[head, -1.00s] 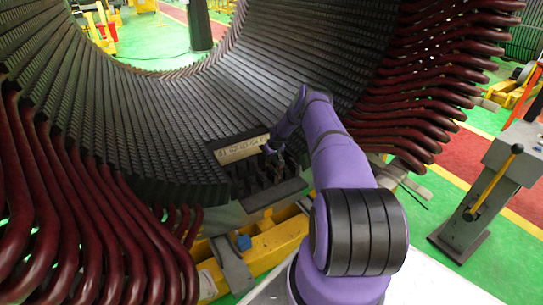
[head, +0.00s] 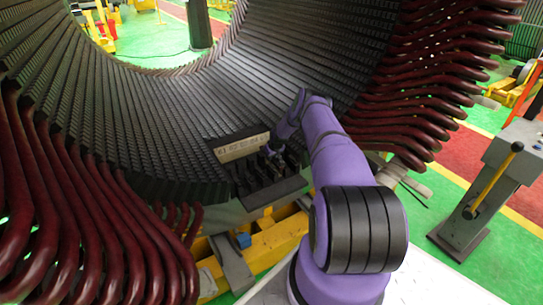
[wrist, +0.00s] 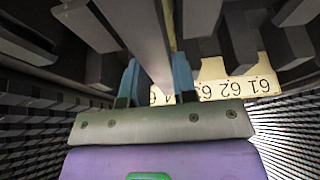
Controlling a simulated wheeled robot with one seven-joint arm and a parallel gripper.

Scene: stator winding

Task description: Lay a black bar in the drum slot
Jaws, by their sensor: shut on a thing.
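My gripper (wrist: 157,84) is shut on a long dark grey bar (wrist: 146,38), which is the black bar. In the wrist view the bar runs from the top edge down between the two blue fingers. In the head view my gripper (head: 274,154) is at the lower inner wall of the drum (head: 150,130), by an opening with dark blocks and slots. The bar is hard to make out there. The wrist view shows dark slot walls and blocks on both sides of the bar. I cannot tell whether the bar touches a slot.
A pale numbered strip (head: 243,148) lies beside the opening and shows upside down in the wrist view (wrist: 225,78). Dark red coil ends (head: 430,90) flank the drum. A yellow frame (head: 275,243) is below. A grey lever stand (head: 490,190) is at right.

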